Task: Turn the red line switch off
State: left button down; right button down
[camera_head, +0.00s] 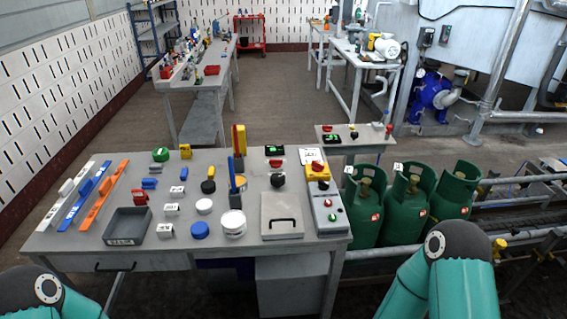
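No readable label shows which part is the red line switch. Several red parts could be it. A red rotary knob sits on a yellow switch box (318,171) at the table's right. A red knob (277,162) is at the back right of the table. An orange-red strip (105,194) with a raised piece lies at the left. The on or off position of each is too small to tell. Neither gripper is in view; only my teal arm parts show at the bottom left and bottom right.
The grey worktable (180,254) carries a grey tray (126,226), a hinged plate (282,216), a grey button box (329,212), blue and white round caps and small blocks. Green gas cylinders (409,204) stand at its right. Free floor lies behind it.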

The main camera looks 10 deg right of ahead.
aim_at(317, 167)
jog(key=z, duration=0.1)
jog(key=i, duration=1)
jog(key=z, duration=2.2)
jog(key=i, duration=0.1)
jog(key=u, duration=2.8)
jog(key=k, duration=0.65)
jog(key=z, duration=0.15)
